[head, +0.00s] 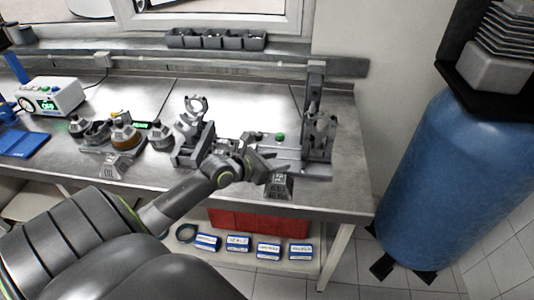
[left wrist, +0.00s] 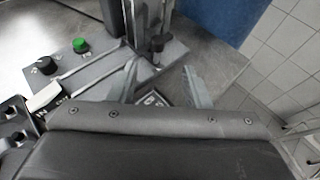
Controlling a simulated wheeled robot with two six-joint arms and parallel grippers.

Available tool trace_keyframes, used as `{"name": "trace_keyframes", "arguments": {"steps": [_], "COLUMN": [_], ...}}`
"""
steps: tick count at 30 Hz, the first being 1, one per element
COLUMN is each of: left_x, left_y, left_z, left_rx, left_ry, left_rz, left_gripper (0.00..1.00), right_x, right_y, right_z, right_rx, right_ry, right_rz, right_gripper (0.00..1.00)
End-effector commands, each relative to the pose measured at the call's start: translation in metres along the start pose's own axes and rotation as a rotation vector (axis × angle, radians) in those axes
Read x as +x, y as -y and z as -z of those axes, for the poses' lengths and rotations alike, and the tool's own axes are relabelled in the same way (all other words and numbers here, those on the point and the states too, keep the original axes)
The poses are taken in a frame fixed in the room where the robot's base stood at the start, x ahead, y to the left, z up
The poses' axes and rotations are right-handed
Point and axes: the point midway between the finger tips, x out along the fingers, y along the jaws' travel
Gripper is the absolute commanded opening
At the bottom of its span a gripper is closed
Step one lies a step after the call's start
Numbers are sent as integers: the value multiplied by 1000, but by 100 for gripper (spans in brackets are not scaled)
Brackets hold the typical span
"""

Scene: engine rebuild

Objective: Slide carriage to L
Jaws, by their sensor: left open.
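A grey bench fixture carries a rail (head: 300,169) along the front of the workbench. A dark cradle with a ring-shaped clamp (head: 195,105) stands at its left end. A tall upright with a second clamp-like part (head: 319,125) stands at its right end. I cannot tell which of these is the carriage. My left gripper (head: 272,163) is open over the front of the fixture, left of the upright. In the left wrist view its fingers (left wrist: 165,86) are apart, with a small lettered plate (left wrist: 152,99) seen between them. I cannot tell whether they touch anything. My right gripper is not in view.
A green button (left wrist: 81,45) and black knob (left wrist: 47,65) sit on the fixture. Several round metal parts (head: 124,137) and a white control box (head: 52,95) stand to the left. A blue drum (head: 430,180) stands right of the workbench (head: 350,185). Bare bench lies behind.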

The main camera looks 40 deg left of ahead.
Motion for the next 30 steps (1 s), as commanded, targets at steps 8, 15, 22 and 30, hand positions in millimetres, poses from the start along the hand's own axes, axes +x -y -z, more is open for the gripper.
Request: {"name": "trace_keyframes", "arguments": {"steps": [8, 15, 22, 30], "left_x": [-31, -33, -33, -34], "left_y": [0, 0, 0, 3], "left_z": [-2, -1, -1, 2], "left_rx": [1, 0, 0, 24], "left_ry": [0, 2, 2, -6], "left_rz": [0, 1, 1, 2], "left_gripper": [44, 44, 44, 44], "right_x": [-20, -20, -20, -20], "right_y": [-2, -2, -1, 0], "right_z": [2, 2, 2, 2], "right_rx": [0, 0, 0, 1], "right_ry": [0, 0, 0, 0], "right_rz": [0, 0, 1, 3], "right_gripper": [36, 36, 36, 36]}}
